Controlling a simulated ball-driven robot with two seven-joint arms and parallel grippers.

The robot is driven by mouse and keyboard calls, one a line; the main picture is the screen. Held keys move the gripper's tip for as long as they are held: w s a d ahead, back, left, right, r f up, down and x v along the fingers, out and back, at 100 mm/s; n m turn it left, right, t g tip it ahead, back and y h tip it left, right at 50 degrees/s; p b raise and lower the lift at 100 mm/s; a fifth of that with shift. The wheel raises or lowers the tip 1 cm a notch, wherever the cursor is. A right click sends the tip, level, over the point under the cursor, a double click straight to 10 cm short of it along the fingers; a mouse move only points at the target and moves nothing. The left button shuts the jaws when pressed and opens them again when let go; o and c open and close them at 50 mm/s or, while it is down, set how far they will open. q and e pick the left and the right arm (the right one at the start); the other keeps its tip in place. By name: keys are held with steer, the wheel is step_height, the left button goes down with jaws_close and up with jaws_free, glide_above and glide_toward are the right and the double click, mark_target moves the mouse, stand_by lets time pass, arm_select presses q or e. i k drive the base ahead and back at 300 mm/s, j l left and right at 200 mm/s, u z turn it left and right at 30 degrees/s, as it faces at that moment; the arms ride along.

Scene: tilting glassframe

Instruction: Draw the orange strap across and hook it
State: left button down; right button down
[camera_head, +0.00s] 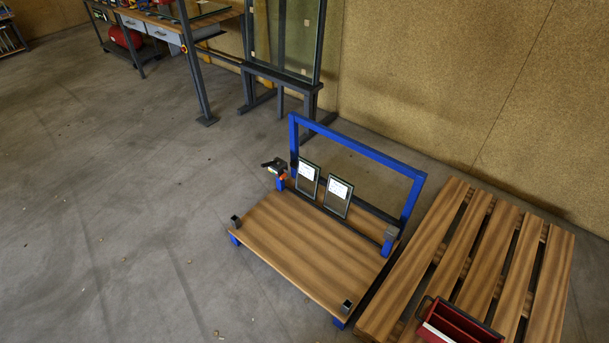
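A small orange piece (283,177), perhaps the end of the strap, shows beside a black and grey fitting (273,165) at the left post of a blue-framed cart. The cart has a wooden deck (300,245) and an upright blue frame (355,146). Two small dark-framed panes with white labels, a left one (308,186) and a right one (339,205), lean against the frame. No strap is seen running across the panes. A grey block (391,233) sits at the frame's right post. Neither of my grippers is in view.
A wooden pallet (460,240) stands right of the cart, with a red toolbox (455,322) at its front. A tall glass rack (284,85) stands by the back wall, and a workbench (170,25) is at upper left. The floor left of the cart is mostly clear.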

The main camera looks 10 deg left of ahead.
mark_target(287, 173)
steer(key=i+j+z, duration=0.2)
steer(key=j, duration=0.15)
steer(key=i+j+z, duration=0.15)
steer(key=j, duration=0.2)
steer(key=i+j+z, duration=0.2)
steer(key=j, duration=0.2)
steer(key=j+z, duration=0.15)
steer(key=j, duration=0.25)
steer(key=i+j, duration=0.15)
steer(key=j, duration=0.4)
steer(key=i+j, duration=0.1)
steer(key=j, duration=0.45)
steer(key=i+j+z, duration=0.1)
steer(key=j, duration=0.45)
steer(key=i+j, duration=0.15)
steer(key=j, duration=0.4)
steer(key=i+j, duration=0.1)
steer(key=j, duration=0.45)
steer(key=i+j+z, duration=0.1)
steer(key=j, duration=0.45)
